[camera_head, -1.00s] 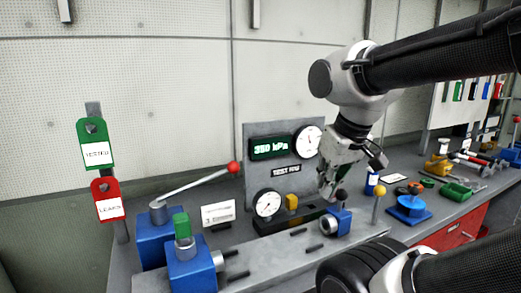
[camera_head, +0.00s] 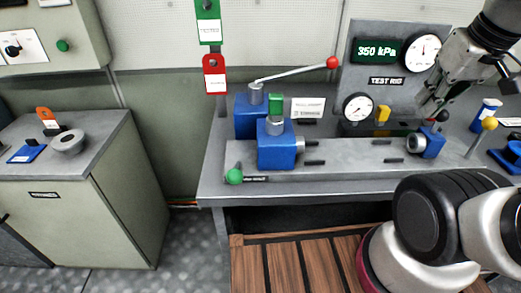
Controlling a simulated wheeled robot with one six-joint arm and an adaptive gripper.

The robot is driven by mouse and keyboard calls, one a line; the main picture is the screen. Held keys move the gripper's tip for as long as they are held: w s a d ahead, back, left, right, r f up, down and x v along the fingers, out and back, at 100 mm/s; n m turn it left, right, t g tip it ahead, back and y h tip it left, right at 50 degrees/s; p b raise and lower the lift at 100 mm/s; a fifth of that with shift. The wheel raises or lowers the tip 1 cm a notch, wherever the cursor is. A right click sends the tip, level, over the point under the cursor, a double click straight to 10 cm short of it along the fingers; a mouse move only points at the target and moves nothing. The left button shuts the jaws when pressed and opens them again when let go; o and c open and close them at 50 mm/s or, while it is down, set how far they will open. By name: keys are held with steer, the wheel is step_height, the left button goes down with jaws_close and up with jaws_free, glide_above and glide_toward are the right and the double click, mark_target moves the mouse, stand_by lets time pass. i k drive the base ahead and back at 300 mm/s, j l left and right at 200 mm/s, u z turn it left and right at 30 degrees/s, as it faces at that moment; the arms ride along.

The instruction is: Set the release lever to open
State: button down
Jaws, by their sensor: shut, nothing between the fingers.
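No lever carries a readable "release" label, so I cannot tell which one it is. A black-knobbed lever (camera_head: 442,116) stands on a small blue block (camera_head: 430,145) at the right. A yellow-ball lever (camera_head: 489,123) stands farther right. A green ball knob (camera_head: 235,176) sits low at the bench's front left, beside a small dark label too small to read. My gripper (camera_head: 428,112) is shut and empty, pointing down near the black knob; I cannot tell whether they touch.
The test panel (camera_head: 386,80) behind reads 350 kPa. Green (camera_head: 208,30) and red (camera_head: 215,75) tags hang on a post at the bench's left. A grey cabinet (camera_head: 100,190) stands across a gap at left. A slatted wooden platform (camera_head: 300,262) lies before the bench.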

mark_target(234, 177)
steer(key=k+l+u, duration=0.25)
steer(key=k+u, duration=0.65)
steer(key=k+l, duration=0.05)
